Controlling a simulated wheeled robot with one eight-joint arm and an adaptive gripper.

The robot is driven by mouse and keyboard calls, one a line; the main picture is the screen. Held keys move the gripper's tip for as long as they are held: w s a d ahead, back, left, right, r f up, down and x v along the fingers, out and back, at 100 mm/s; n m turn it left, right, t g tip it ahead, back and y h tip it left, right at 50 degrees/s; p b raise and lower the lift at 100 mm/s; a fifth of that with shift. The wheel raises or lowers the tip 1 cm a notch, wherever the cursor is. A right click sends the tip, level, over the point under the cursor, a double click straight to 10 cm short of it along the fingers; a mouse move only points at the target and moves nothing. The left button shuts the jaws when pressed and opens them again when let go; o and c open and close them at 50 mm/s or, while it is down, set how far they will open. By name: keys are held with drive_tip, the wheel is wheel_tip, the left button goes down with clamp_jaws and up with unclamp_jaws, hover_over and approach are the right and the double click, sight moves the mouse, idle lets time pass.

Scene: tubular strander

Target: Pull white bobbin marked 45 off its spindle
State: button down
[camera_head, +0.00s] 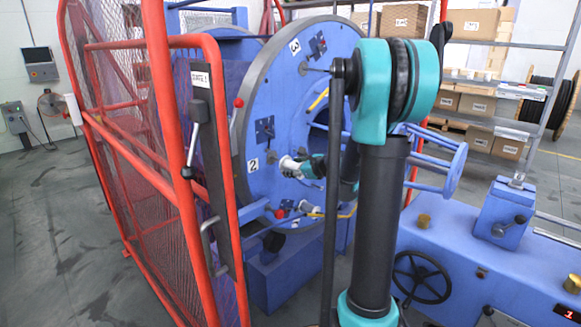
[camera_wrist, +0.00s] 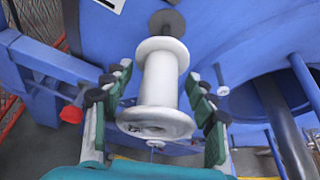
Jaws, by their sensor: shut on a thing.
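The white bobbin (camera_wrist: 160,80) is in the middle of the wrist view, its near flange toward me and its barrel running away toward the blue disc. A dark mark shows on the near flange, but I cannot read a number. A dark grey round piece (camera_wrist: 167,22) shows just beyond the far flange. I cannot tell how much spindle is inside the bobbin. In the head view the bobbin (camera_head: 288,163) is small, at the disc's face, right of the plate marked 2 (camera_head: 253,164).
The large blue disc (camera_head: 262,100) also carries a plate marked 3. A red mesh guard (camera_head: 165,120) stands open on the left. A red knob (camera_wrist: 72,114) is left of my fingers. A blue bench with a handwheel (camera_head: 422,277) is at right.

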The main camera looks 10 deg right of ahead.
drive_tip(key=s+d, duration=0.5)
drive_tip(key=s, duration=0.3)
drive_tip(key=shift+d, duration=0.4)
idle(1.0)
idle(0.4)
drive_tip(key=shift+s+d, duration=0.75)
drive_tip(key=shift+s, duration=0.25)
drive_tip(key=shift+s+d, duration=0.7)
drive_tip(key=shift+s, duration=0.3)
